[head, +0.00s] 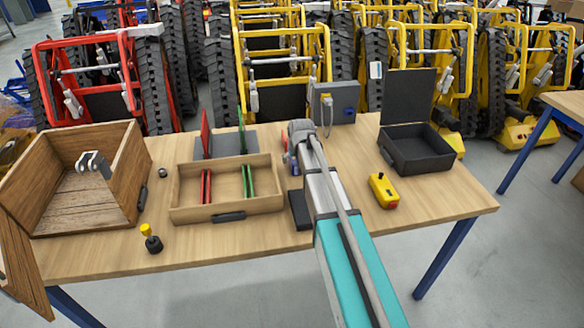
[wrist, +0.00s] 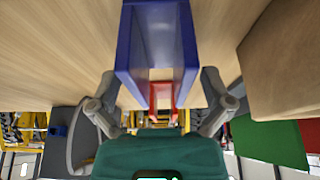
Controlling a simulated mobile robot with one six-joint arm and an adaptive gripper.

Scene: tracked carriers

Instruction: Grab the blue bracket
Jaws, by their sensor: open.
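The blue bracket (wrist: 133,45) fills the upper middle of the wrist view, a U-shaped channel with two side walls and an open gap. My gripper (wrist: 158,88) is open, with one finger on each side of the bracket's near end; I cannot tell whether either finger touches it. A red part (wrist: 166,92) shows through the bracket's gap. In the head view a small bit of blue, likely the bracket (head: 295,168), shows left of my arm, which hides the rest. My gripper's fingers are not clear there.
A wooden tray (head: 226,214) with red and green plates stands left of my arm. An open wooden crate (head: 80,215) is at far left. A yellow control box (head: 383,190) and an open black case (head: 420,166) are at right. A grey-blue box (head: 336,101) stands at the back.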

